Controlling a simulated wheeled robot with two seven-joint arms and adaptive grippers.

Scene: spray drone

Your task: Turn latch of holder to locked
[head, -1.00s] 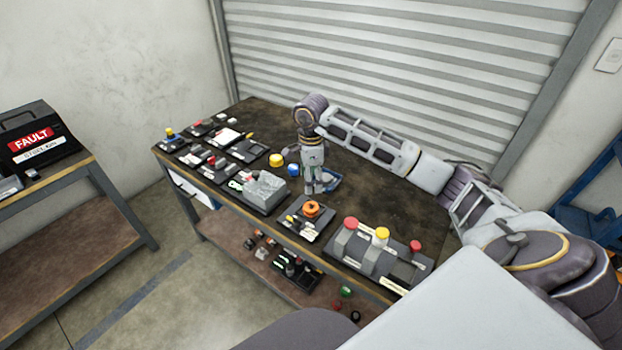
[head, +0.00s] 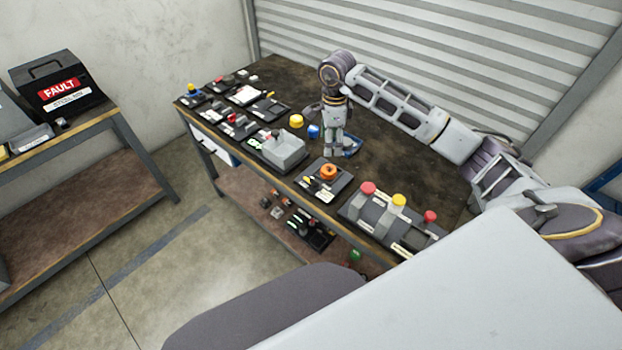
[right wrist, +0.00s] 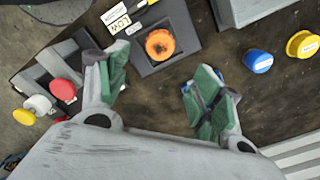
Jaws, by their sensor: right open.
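My right gripper (head: 335,148) is low over the table's middle, pointing down. In the right wrist view my gripper (right wrist: 160,88) has its green-padded fingers wide apart with nothing between them. An orange round knob on a dark base stands beside it; the knob (head: 328,171) shows in the head view. In the right wrist view the orange knob (right wrist: 160,45) lies beyond the gap between the fingers, apart from both. Its dark base (right wrist: 180,18) has a label reading "LOW" and a yellow-tipped part. I cannot tell which part is the holder's latch. My left gripper is not in view.
A box with red and yellow buttons (head: 378,222) stands at the table's near end. A grey block (head: 286,150), a yellow cap (head: 296,121) and a blue cap (head: 313,131) are close by. A black FAULT box (head: 62,84) stands on another bench.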

